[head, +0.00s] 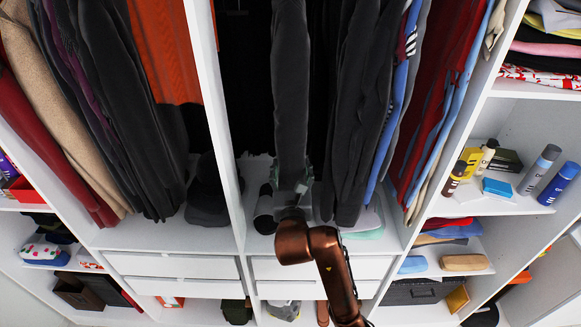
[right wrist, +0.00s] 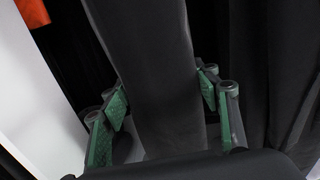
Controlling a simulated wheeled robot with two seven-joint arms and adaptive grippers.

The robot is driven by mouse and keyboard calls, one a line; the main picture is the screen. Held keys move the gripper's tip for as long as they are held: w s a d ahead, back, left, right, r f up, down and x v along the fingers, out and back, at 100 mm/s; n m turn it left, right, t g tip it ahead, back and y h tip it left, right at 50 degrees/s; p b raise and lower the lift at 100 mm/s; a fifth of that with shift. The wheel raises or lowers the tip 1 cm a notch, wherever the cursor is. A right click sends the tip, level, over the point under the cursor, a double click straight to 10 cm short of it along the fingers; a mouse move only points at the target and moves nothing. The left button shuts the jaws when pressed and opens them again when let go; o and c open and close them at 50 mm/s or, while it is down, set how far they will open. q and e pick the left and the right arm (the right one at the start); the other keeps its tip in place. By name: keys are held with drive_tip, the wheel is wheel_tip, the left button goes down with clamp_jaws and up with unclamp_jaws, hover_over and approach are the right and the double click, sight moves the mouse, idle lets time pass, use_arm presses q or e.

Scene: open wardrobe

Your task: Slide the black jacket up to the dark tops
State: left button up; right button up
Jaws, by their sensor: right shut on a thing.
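The black jacket (head: 290,80) hangs in the middle bay, a narrow dark grey-black length. It also fills the centre of the right wrist view (right wrist: 145,45). My right gripper (head: 291,184) is at its lower end, with green finger pads on either side of the cloth, shut on it. The dark tops (head: 358,115) hang close together just to the right. A narrow dark gap shows between them and the jacket lower down. Hangers and rail are out of view. My left gripper is not in view.
A white divider (head: 219,120) stands left of the jacket, with dark empty space between. Blue and red clothes (head: 440,90) hang right of the dark tops. Below are a dark rolled item (head: 264,210), folded light-green cloth (head: 366,222) and white drawers (head: 175,266).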

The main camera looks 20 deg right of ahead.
sight(298, 144)
drive_tip(key=shift+d, duration=0.3)
drive_tip(key=shift+s+d, duration=0.2)
drive_tip(key=shift+d, duration=0.3)
drive_tip(key=o, duration=2)
wheel_tip(298, 144, up, 10)
